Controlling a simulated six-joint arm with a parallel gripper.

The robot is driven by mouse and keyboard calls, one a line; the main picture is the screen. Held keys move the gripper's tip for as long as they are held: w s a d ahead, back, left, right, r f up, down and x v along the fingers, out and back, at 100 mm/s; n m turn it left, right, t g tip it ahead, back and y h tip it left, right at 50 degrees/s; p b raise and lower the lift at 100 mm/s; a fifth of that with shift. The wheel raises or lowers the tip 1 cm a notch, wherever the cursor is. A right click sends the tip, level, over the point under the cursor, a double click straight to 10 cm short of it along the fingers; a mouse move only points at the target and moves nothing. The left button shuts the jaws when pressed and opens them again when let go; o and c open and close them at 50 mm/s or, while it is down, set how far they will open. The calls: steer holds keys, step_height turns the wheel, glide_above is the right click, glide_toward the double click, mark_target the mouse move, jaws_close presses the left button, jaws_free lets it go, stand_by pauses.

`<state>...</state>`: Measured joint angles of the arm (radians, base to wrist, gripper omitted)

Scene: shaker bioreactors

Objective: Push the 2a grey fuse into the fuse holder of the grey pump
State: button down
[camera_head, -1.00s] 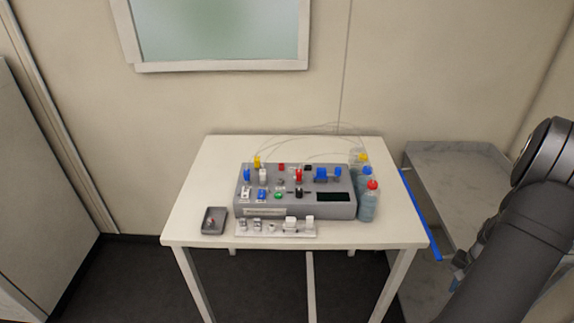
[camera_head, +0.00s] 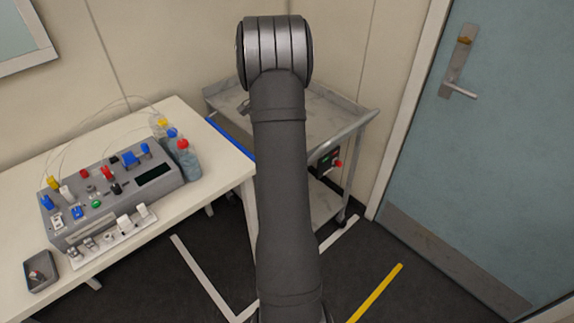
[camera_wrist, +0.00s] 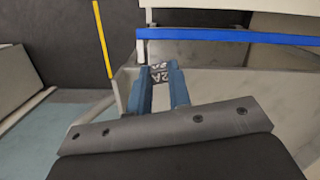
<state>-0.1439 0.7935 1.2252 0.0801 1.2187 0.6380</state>
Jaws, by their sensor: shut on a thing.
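In the wrist view, my gripper (camera_wrist: 160,76) has its two blue fingers shut on a small piece marked "2A" (camera_wrist: 158,72), the 2A fuse. The fingers hide most of it. In the head view, my arm stands upright in the middle and hides the gripper and fuse. A grey device box (camera_head: 140,198) with coloured knobs, connectors and a dark display sits on the white table at left, well apart from my arm. I cannot tell which part is the grey pump or its fuse holder.
A white rail (camera_head: 118,236) with several small fittings lies before the box. A dark tray (camera_head: 41,271) is at its left, bottles (camera_head: 187,160) at its right. A metal cart (camera_head: 335,112) stands behind my arm, a blue door (camera_head: 500,150) at right. A blue strip (camera_wrist: 225,35) crosses the wrist view.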

steer(key=w+a+r+m, duration=0.2)
steer(key=a+r, duration=0.2)
steer(key=a, duration=0.4)
steer(key=w+a+r+m, duration=0.1)
steer(key=a+r+m, duration=0.1)
steer(key=a+r, duration=0.35)
steer(key=r+n, duration=0.1)
steer(key=r, duration=0.1)
glide_above(84, 177)
steer(key=w, duration=0.1)
steer(key=shift+a+f, duration=0.1)
steer(key=shift+f, duration=1.95)
steer(key=shift+f, duration=1.35)
